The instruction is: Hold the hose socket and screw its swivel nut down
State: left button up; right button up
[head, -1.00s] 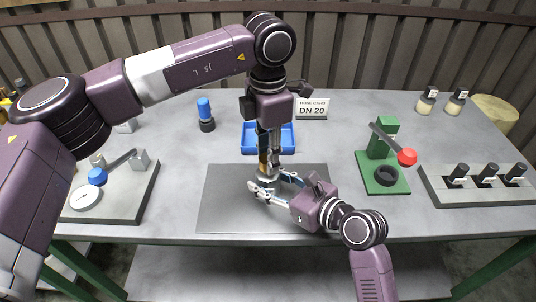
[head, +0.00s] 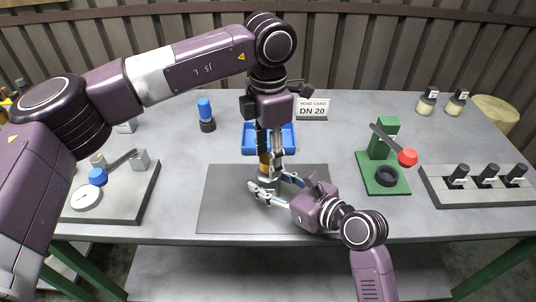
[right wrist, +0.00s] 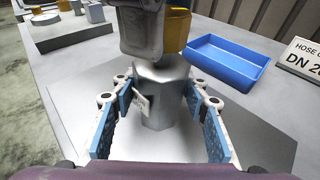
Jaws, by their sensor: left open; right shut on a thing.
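The hose socket, a grey metal body with a hexagonal section, stands upright over the grey mat (head: 225,205) and fills the middle of the right wrist view (right wrist: 158,95). A small white tag hangs at its left side. My right gripper (head: 268,188) is shut on it from the front right, with blue pads on either side. The brass-coloured swivel nut (right wrist: 178,28) sits above the socket, partly hidden by a finger of my left gripper. My left gripper (head: 270,158) points straight down from above, open, with its fingers beside the nut.
A blue tray (head: 287,140) lies just behind the grippers, with a hose card (head: 312,108) behind it. A green stand (head: 383,170) with a red-knobbed lever is at right, beside a rack of black handles (head: 485,178). A grey fixture plate (head: 120,200) is at left.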

aim_at(268, 158)
pick_arm(q)
notch_tip(268, 158, up, 12)
dwell(0.4)
pick_arm(e)
jog(key=o, duration=1.7)
jog(key=shift+d, duration=0.1)
